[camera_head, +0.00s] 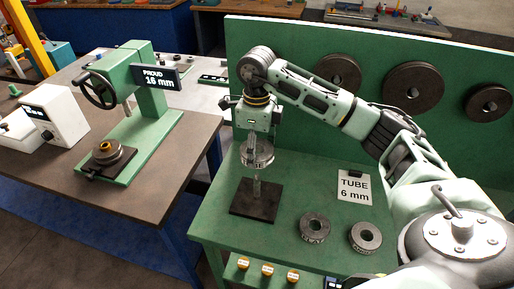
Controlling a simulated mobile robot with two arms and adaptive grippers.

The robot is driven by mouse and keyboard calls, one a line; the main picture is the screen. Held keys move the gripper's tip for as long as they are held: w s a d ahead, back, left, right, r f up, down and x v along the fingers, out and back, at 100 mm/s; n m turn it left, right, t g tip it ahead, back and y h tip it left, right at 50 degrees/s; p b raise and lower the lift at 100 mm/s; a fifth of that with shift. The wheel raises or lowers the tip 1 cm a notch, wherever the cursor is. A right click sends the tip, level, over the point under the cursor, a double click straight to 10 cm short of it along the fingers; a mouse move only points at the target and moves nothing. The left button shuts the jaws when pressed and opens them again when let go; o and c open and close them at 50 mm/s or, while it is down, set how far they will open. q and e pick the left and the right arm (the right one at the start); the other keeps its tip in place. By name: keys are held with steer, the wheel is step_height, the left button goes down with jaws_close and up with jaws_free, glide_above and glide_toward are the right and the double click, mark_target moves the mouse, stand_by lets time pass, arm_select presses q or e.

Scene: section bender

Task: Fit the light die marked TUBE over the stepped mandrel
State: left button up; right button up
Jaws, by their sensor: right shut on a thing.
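Directly below is a shiny upright post, which looks like the stepped mandrel (256,188), on a dark square base (243,208) on the green bench. The die is at the post's upper end; I cannot tell whether it is around the tip or just above it. My left gripper is out of view.
Two other light dies (314,227) (366,236) lie on the bench to the right. A card reading "TUBE 6 mm" (353,187) stands behind them. Dark discs (338,73) hang on the green back panel. A green machine (138,100) with a "PROUD 16 mm" display (158,78) stands on the left table.

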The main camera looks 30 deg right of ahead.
mark_target(257, 188)
steer(key=shift+f+b, duration=0.7)
steer(key=shift+f, duration=0.15)
steer(key=shift+f+b, duration=1.5)
steer(key=shift+f, duration=0.5)
steer(key=shift+b, duration=0.35)
steer(key=shift+f+b, duration=4.6)
steer(key=shift+f, duration=1.45)
